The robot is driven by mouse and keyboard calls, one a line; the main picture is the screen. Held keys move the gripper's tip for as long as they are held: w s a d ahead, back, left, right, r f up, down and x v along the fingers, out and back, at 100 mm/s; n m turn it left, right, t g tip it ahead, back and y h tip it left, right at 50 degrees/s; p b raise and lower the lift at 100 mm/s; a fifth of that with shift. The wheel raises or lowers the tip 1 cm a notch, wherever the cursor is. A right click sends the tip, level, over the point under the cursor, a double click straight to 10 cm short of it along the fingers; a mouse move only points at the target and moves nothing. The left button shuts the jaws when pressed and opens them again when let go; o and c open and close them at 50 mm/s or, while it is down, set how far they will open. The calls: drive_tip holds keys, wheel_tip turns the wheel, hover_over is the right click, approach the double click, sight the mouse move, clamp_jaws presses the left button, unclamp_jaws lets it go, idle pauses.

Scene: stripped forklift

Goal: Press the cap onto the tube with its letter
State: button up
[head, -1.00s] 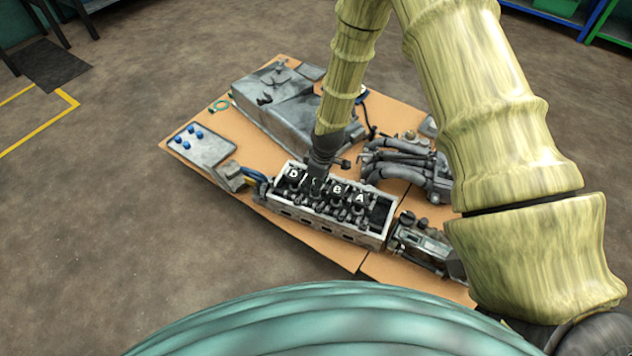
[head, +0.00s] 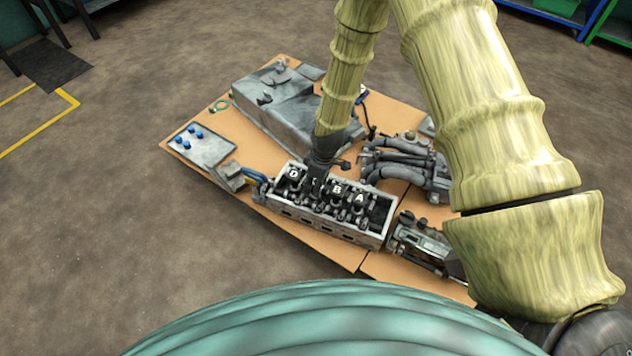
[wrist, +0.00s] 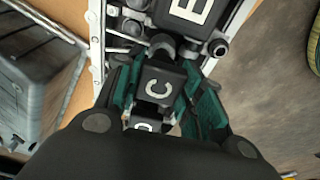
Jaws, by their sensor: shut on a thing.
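My gripper (head: 317,178) reaches down into the long grey engine block (head: 330,225), between the caps lettered D (head: 293,174) and B (head: 337,189). The cap lettered A (head: 359,197) sits to their right in the same row. In the wrist view, my gripper (wrist: 160,76) has its teal fingers on both sides of a black cap lettered C (wrist: 168,82) and is shut on it. A larger-looking lettered cap (wrist: 190,10) shows ahead of it, cut off by the top edge. The tube under the C cap is hidden, so I cannot tell how deeply the cap sits.
A grey plate with several blue knobs (head: 205,150) lies left on the cardboard (head: 175,165). A big grey housing (head: 285,105) stands behind the block, and curved grey pipes (head: 400,160) stand to the right. The floor in front and left is clear.

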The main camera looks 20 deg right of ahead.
drive_tip(key=o, duration=1.1)
wheel_tip(320, 180, up, 12)
drive_tip(key=s+d, duration=0.1)
drive_tip(key=shift+d, duration=0.15)
drive_tip(key=shift+s+f, duration=0.15)
